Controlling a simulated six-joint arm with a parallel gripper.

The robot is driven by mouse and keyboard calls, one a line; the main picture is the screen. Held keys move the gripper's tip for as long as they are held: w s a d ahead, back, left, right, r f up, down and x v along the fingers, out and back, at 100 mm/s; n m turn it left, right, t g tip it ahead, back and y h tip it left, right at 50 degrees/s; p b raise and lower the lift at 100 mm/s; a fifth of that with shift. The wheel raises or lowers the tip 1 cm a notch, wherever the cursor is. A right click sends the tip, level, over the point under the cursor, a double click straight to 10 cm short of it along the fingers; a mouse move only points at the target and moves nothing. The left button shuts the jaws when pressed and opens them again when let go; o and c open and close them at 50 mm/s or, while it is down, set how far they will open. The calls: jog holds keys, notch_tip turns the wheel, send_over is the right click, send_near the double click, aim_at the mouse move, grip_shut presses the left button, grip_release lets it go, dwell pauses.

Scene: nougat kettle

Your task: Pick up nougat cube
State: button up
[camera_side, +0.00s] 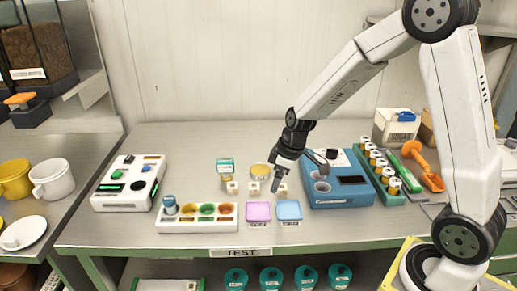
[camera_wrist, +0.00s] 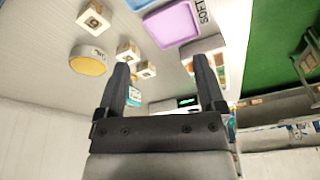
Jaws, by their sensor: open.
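Several pale nougat cubes stand on the steel table in the side view: a left cube (camera_side: 232,187), a middle cube (camera_side: 253,188) and a right cube (camera_side: 283,189). In the wrist view, three cubes show: one at the upper left (camera_wrist: 93,18), one beside the left finger (camera_wrist: 128,52) and one (camera_wrist: 146,70) between the fingers in the picture. My gripper (camera_side: 277,186) points down close to the right cube and partly overlaps it in the side view. Its two dark fingers (camera_wrist: 161,72) are apart with nothing held between them. The exact gap to the cube cannot be told.
A purple pad (camera_side: 258,211) and a blue pad (camera_side: 289,210) lie in front of the cubes. A round yellow-topped container (camera_side: 260,171) stands behind. A white palette tray (camera_side: 197,217) is left; a blue machine (camera_side: 338,183) stands close right of my gripper.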

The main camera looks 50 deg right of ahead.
aim_at(255, 185)
jog(key=w+d+f+n+y, duration=0.1)
jog(key=w+d+n, duration=0.3)
jog(key=w, duration=0.4)
jog(key=shift+w+d+f+t+y, duration=0.2)
jog(key=shift+d+f+t+y, duration=0.15)
jog(key=shift+f, duration=0.3)
jog(key=shift+a, duration=0.1)
jog(key=shift+x, duration=1.3)
jog(key=shift+x, duration=2.6)
jog(key=shift+r, duration=0.1)
grip_shut()
jog(key=shift+r, duration=0.1)
